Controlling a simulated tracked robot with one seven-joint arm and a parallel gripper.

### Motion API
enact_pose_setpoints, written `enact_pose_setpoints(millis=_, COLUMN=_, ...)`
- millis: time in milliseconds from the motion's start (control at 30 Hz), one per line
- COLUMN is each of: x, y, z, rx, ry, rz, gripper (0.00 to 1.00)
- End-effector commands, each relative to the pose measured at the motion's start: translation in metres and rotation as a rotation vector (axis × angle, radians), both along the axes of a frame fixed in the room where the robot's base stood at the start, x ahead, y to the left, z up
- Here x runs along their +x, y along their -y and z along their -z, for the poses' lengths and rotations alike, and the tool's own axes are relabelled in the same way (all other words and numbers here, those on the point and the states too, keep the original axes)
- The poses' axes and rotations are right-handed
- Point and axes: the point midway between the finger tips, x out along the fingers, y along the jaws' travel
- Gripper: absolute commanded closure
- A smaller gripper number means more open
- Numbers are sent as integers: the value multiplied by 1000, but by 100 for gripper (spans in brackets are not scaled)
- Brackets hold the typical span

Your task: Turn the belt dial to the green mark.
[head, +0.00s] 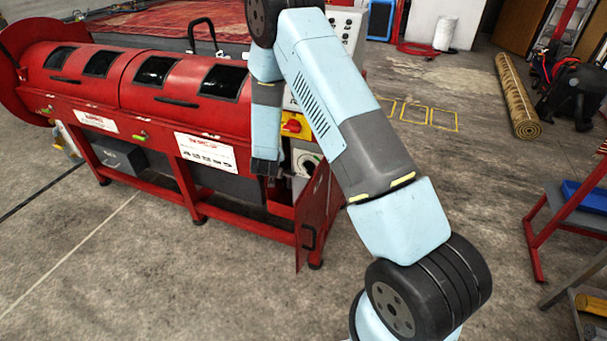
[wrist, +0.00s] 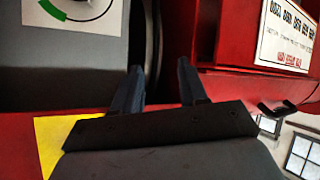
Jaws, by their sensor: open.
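The belt dial (head: 309,164) is on a pale plate at the right end of the red machine, below a red switch on a yellow plate. In the wrist view only the lower part of its white scale plate (wrist: 75,12) shows at the top left, with the green mark (wrist: 52,9) and a black arc. The knob itself is outside that view, so its pointing direction cannot be read. My gripper (head: 266,172) is just left of the dial in the head view. In the wrist view its two fingers (wrist: 160,68) are apart with nothing between them.
The red machine (head: 150,85) fills the left. A red hinged panel (head: 313,215) stands out just below and right of the dial. The red switch (head: 292,126) sits close above it. A rolled rug (head: 517,95) lies at the right; the concrete floor in front is clear.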

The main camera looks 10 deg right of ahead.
Motion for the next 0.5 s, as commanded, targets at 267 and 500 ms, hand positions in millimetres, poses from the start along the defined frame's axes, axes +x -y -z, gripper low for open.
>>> enact_pose_setpoints(millis=267, x=-22, y=19, z=80, rx=-194, ry=125, rz=128, gripper=57)
enact_pose_setpoints(millis=500, x=-59, y=39, z=124, rx=-404, ry=243, rz=231, gripper=57)
